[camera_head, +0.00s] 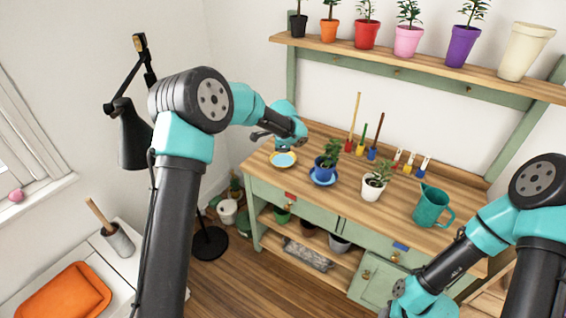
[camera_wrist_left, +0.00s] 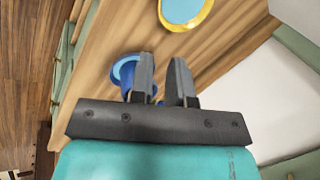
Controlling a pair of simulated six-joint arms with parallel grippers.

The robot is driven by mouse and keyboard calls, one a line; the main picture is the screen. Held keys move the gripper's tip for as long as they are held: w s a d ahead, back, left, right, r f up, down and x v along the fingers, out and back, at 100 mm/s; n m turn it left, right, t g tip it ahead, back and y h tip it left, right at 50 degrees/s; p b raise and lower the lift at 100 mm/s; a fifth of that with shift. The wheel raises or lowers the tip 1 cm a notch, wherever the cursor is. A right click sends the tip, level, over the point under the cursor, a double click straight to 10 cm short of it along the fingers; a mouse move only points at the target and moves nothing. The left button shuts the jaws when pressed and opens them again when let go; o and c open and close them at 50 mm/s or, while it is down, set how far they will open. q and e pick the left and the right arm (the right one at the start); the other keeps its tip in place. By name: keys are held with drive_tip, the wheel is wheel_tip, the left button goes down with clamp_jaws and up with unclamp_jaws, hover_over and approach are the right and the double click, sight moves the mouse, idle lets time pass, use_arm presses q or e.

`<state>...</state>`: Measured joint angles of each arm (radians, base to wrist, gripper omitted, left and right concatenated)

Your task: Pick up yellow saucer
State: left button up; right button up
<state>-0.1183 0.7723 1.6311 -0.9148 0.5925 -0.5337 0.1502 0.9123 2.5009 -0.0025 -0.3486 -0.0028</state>
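The yellow saucer (camera_head: 284,160) lies on the left end of the wooden bench top, with a light-blue middle inside its yellow rim. It also shows at the top edge of the left wrist view (camera_wrist_left: 185,13), partly cut off. My left gripper (camera_head: 258,138) is above and slightly left of the saucer in the head view, apart from it. In the left wrist view the left gripper (camera_wrist_left: 163,65) has a gap between its two fingers and holds nothing.
Further right are a white potted plant (camera_head: 373,188) and a teal watering can (camera_head: 431,207). Small hand tools (camera_head: 372,153) stand along the back.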

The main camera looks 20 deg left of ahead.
use_arm(q)
approach(285, 171)
drive_tip(key=shift+w+a+f, duration=0.25)
drive_tip(key=shift+w+a, duration=0.1)
drive_tip(key=shift+w, duration=0.05)
drive_tip(key=shift+w+f, duration=0.2)
drive_tip(key=shift+f, duration=0.3)
drive_tip(key=shift+w+x, duration=0.2)
drive_tip(key=shift+x, duration=2.4)
drive_tip(key=shift+d+r, duration=0.1)
drive_tip(key=shift+d, duration=0.05)
clamp_jaws()
